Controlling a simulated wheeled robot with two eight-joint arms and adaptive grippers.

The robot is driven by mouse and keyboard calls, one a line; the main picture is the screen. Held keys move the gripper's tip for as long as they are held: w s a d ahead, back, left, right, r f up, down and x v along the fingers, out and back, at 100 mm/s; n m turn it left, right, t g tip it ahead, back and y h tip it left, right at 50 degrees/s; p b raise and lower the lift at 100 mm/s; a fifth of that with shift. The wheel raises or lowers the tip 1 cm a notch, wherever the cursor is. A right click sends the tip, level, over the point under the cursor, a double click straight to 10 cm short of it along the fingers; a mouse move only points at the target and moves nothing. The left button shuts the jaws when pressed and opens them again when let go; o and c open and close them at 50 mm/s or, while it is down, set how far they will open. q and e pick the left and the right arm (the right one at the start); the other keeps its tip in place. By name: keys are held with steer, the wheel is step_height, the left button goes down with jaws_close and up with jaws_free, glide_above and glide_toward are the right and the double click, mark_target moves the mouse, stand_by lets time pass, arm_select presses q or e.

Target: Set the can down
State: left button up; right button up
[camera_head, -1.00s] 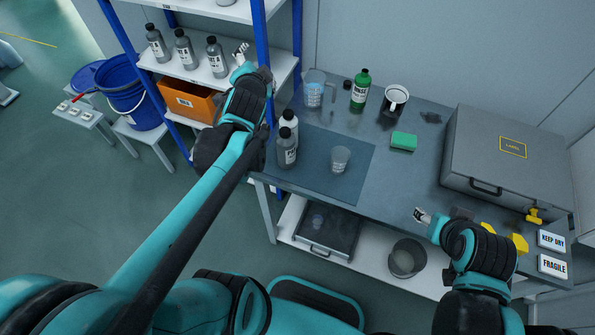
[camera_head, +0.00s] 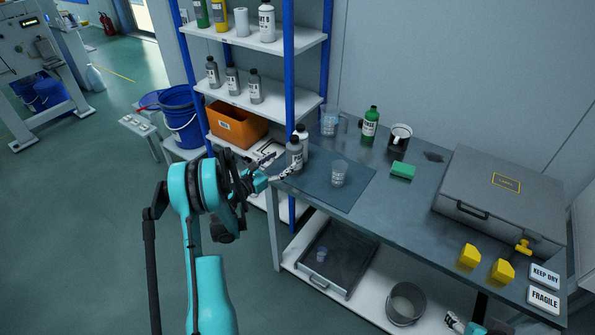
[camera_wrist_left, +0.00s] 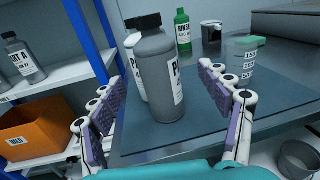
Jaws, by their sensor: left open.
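A grey can-like bottle (camera_head: 294,154) with a black cap stands upright on the dark mat (camera_head: 335,198) at the bench's left end. My left gripper (camera_head: 277,167) is open just in front of it, holding nothing. In the left wrist view the grey bottle (camera_wrist_left: 160,85) stands between the spread fingers (camera_wrist_left: 162,98), apparently clear of both. A second, paler bottle (camera_head: 302,133) stands close behind it, partly hidden. My right gripper (camera_head: 453,320) shows at the bottom edge, mostly cut off; its jaws are unclear.
A clear beaker (camera_head: 339,173) stands on the mat. Behind are a jug (camera_head: 329,121), a green bottle (camera_head: 370,124), a mug (camera_head: 399,138) and a green sponge (camera_head: 403,170). A grey case (camera_head: 500,205) fills the right. A blue-posted shelf (camera_head: 288,90) stands left of the bench.

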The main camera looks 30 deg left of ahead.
mark_target(289, 157)
arm_select(q)
steer(key=shift+w+d+f, duration=0.1)
steer(key=shift+d+f, duration=0.05)
steer(key=shift+f, duration=0.25)
steer(key=x, duration=0.2)
steer(key=b+x, duration=0.1)
steer(key=x, duration=0.1)
steer(key=b+x, duration=0.1)
steer(key=x, duration=0.1)
steer(key=shift+w+a, duration=0.2)
steer(key=shift+w, duration=0.55)
steer(key=shift+r, duration=0.15)
steer(key=c, duration=1.7)
